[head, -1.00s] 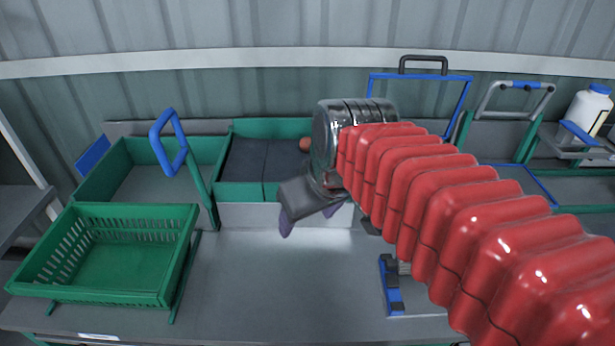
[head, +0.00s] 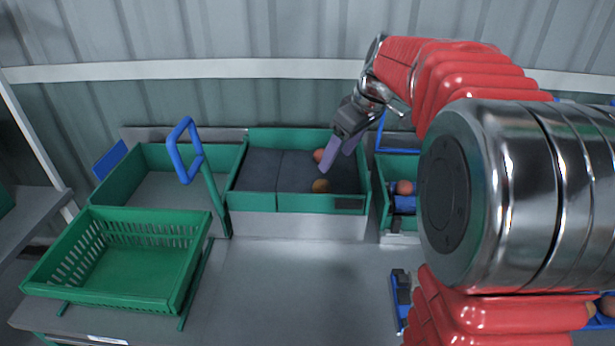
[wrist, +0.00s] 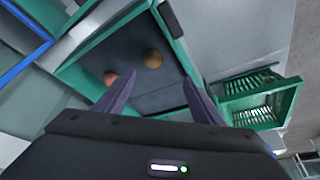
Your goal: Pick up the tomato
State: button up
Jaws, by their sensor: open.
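Two tomatoes lie on the dark lining of a green-walled bin (head: 308,202) in the middle of the bench. One is reddish (head: 319,155) and lies partly behind my gripper (head: 338,162) in the head view. The other is orange-brown (head: 320,186) and lies nearer the front wall. In the head view the fingers point down.
A green slatted crate (head: 130,268) stands at the front left, also in the wrist view (wrist: 258,103). A blue handle (head: 184,150) rises beside the left bin. Another bin to the right holds a tomato (head: 405,187).

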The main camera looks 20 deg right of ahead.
aim_at(324, 182)
jog(key=shift+w+d+f, duration=0.2)
jog(key=shift+w+d, duration=0.45)
jog(key=shift+d, duration=0.1)
jog(key=shift+x, duration=4.3)
jog(key=shift+a, duration=0.1)
jog(key=shift+x, duration=2.6)
jog(key=c, duration=0.8)
